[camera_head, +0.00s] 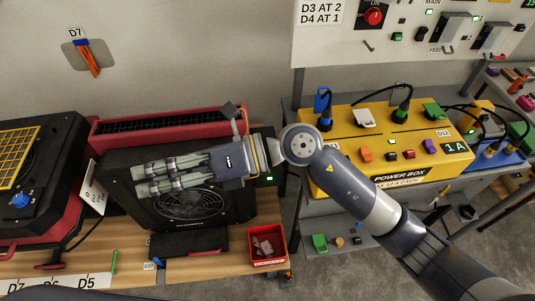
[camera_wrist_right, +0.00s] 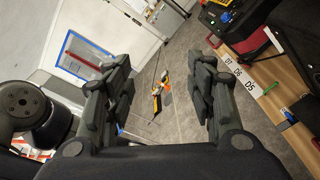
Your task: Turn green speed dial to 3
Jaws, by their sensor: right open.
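I cannot make out a green speed dial in either view. A black fan (camera_head: 190,207) lies on the wooden bench in the head view, with a small green light (camera_head: 269,179) at its right edge. A second black machine at the left carries a blue dial (camera_head: 20,200). My right gripper (camera_head: 140,180) is open and empty over the black fan, its fingers pointing left and hiding part of the fan. In the right wrist view its fingers (camera_wrist_right: 162,80) stand wide apart with nothing between them. My left gripper is not in view.
A yellow power box (camera_head: 345,125) with plugs stands at the right, partly behind my right arm. A red bin (camera_head: 267,245) stands at the bench's front. A long red unit (camera_head: 165,123) lies behind the fan. The wrist view shows open floor (camera_wrist_right: 180,125) with a yellow-orange item (camera_wrist_right: 157,96).

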